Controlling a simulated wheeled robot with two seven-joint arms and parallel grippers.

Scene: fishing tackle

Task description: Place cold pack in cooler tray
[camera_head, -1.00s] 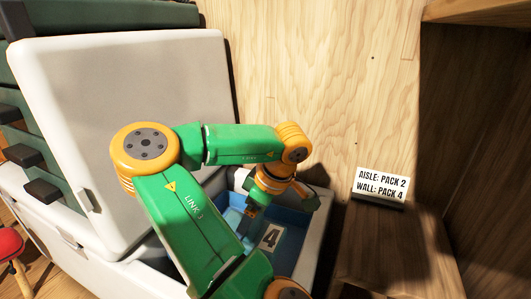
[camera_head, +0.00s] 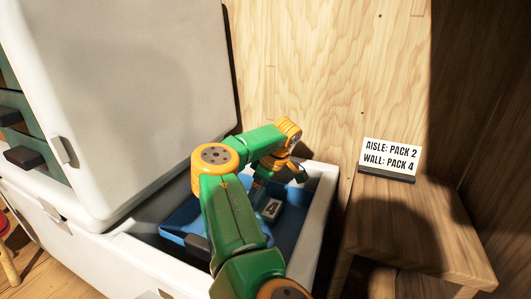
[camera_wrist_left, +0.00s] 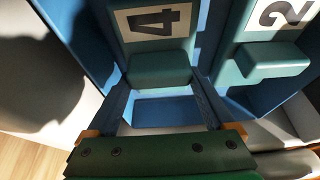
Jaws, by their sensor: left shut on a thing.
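The cold pack marked 4 (camera_head: 272,209) is in the blue tray (camera_head: 186,214) inside the white cooler, partly hidden by my left arm. My left gripper (camera_head: 259,188) reaches down into the tray. In the left wrist view, my left gripper (camera_wrist_left: 160,88) has its two fingers on either side of the raised block of pack 4 (camera_wrist_left: 158,68), shut on it. The pack marked 2 (camera_wrist_left: 264,60) sits beside it on the right. Whether pack 4 touches the tray floor is hard to tell. My right gripper is not in view.
The white cooler (camera_head: 322,190) has its large lid (camera_head: 150,90) raised on the left. A sign (camera_head: 390,157) reading "AISLE: PACK 2, WALL: PACK 4" stands on a wooden stand (camera_head: 400,235) at the right. A wooden wall (camera_head: 310,70) rises behind the cooler.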

